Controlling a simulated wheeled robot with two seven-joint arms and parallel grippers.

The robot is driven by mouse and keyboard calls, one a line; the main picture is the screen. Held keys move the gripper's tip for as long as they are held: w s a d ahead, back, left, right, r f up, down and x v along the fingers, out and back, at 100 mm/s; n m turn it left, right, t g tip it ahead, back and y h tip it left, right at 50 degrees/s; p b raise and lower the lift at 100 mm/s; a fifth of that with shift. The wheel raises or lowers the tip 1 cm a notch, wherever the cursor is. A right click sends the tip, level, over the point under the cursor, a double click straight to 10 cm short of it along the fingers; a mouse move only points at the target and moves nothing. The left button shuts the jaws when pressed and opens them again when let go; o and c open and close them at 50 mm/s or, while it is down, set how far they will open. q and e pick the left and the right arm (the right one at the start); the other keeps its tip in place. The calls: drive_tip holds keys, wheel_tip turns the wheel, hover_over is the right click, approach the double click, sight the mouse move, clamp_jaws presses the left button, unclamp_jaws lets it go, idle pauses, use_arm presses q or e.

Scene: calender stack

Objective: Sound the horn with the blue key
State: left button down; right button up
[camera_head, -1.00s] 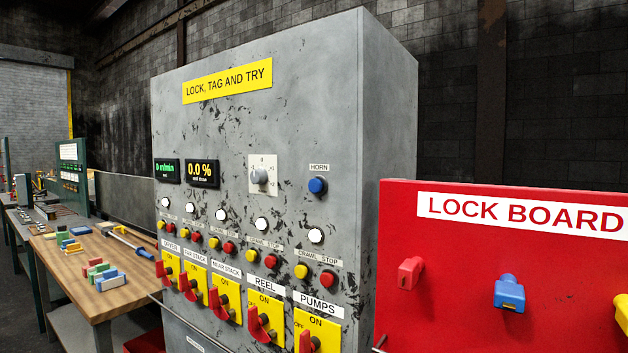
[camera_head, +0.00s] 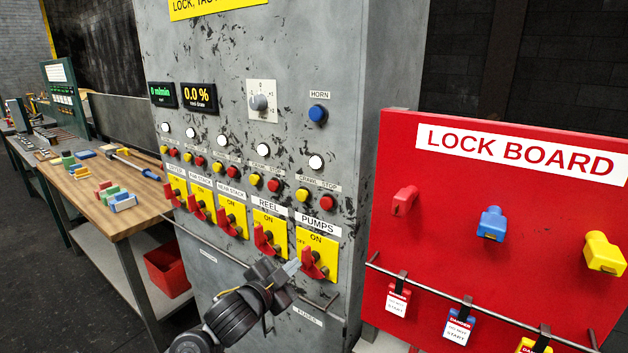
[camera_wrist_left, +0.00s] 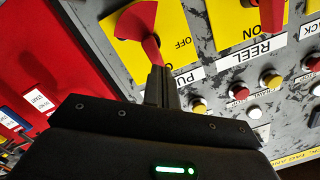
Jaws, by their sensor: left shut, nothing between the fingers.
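The blue horn key (camera_head: 317,114) is a round push button on the upper right of the grey cabinet's front, under a small HORN label (camera_head: 319,95). My left gripper (camera_head: 293,267) is in front of the lower right of the cabinet, close to the red PUMPS switch handle (camera_head: 313,263), well below the blue key. Its fingers are shut and empty. In the left wrist view the closed fingers (camera_wrist_left: 160,75) point at the PUMPS switch (camera_wrist_left: 140,28); I cannot tell whether they touch it. The blue key is not visible in that view. My right gripper is not in view.
A red lock board (camera_head: 480,270) with padlocks and hanging tags stands to the right, ahead of the cabinet. Rails run along the cabinet and board. A row of red handles lines the cabinet. A wooden bench (camera_head: 110,207) stands left. The space before the blue key is clear.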

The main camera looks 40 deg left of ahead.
use_arm(q)
drive_tip(key=s+r+m+t+h, duration=0.2)
drive_tip(key=r+m+h, duration=0.3)
drive_tip(key=r, duration=1.1)
drive_tip(key=s+r+m+t+h, duration=0.2)
drive_tip(key=r+m+t+h, duration=0.3)
drive_tip(key=r, duration=1.2)
drive_tip(key=m+h, duration=0.1)
drive_tip(key=m, duration=0.2)
drive_tip(key=shift+s+m, duration=0.3)
drive_tip(key=shift+w, duration=0.1)
drive_tip(key=p, duration=0.1)
approach(316, 114)
wheel_tip(316, 114, up, 5)
drive_tip(key=w+d, duration=0.2)
drive_tip(key=w, duration=0.1)
drive_tip(key=shift+w, duration=0.1)
drive_tip(key=shift+w, duration=0.35)
